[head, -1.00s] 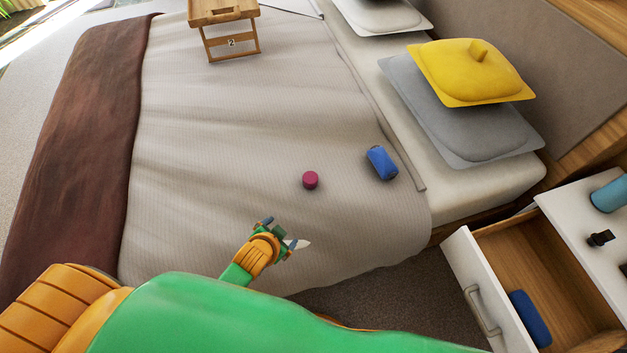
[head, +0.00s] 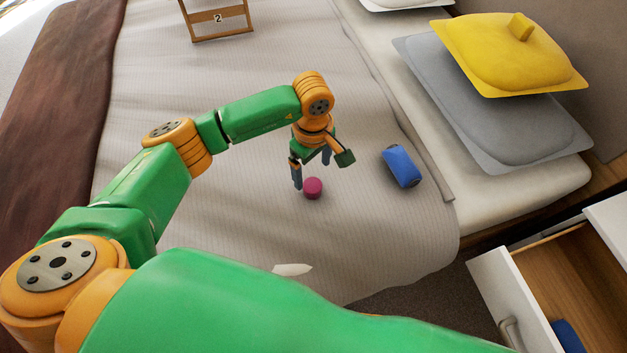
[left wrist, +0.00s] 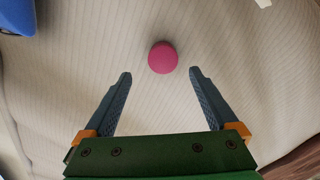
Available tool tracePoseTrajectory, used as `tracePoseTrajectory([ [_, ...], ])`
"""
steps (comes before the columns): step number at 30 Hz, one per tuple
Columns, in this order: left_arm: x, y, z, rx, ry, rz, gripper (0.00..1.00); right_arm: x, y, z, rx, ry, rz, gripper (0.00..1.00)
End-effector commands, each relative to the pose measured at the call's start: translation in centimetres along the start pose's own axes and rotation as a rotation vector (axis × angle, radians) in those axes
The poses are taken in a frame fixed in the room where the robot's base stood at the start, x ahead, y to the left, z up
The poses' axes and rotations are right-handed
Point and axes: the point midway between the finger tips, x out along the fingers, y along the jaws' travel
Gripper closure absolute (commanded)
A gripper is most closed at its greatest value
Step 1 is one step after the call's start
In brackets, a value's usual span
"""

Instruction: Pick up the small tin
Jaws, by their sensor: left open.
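The small tin (head: 313,188) is a short magenta cylinder on the grey bedcover. In the left wrist view the tin (left wrist: 162,57) lies just beyond the fingertips, roughly midway between their lines. My left gripper (head: 311,174) points down above the bed, close to the tin; one finger shows just left of it. In the left wrist view the gripper (left wrist: 160,76) is open with nothing between its fingers. Whether a finger touches the tin is not clear. My right gripper is not in view.
A blue object (head: 402,166) lies on the bed right of the tin. A white flat object (head: 292,269) lies nearer me, partly behind my arm. Grey (head: 490,105) and yellow (head: 508,55) cushions are at the right. An open drawer (head: 490,277) stands at lower right.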

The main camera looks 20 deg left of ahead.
Motion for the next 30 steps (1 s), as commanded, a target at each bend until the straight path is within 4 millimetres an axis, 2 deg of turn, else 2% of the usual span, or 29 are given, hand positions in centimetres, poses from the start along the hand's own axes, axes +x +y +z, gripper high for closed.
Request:
tracePoseTrajectory([
  [9,5.6,-0.4,0.2,-0.001,-0.005,-0.004,0.08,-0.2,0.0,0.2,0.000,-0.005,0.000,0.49],
  [12,6.4,-0.4,0.2,0.000,-0.005,-0.002,0.08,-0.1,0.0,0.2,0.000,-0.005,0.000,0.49],
  [17,6.4,-0.3,0.2,0.000,-0.005,0.000,0.08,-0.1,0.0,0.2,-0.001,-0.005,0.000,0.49],
  [18,6.4,-0.3,0.2,0.000,-0.005,0.000,0.10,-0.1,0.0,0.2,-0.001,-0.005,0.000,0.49],
  [27,6.4,-0.3,0.2,-0.001,-0.006,0.000,0.91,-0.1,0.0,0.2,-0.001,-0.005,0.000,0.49],
  [28,6.4,-0.3,0.2,-0.001,-0.006,0.000,0.98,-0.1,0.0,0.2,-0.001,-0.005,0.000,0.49],
  [30,6.4,-0.3,0.2,-0.001,-0.007,0.000,0.98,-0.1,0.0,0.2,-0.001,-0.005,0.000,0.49],
])
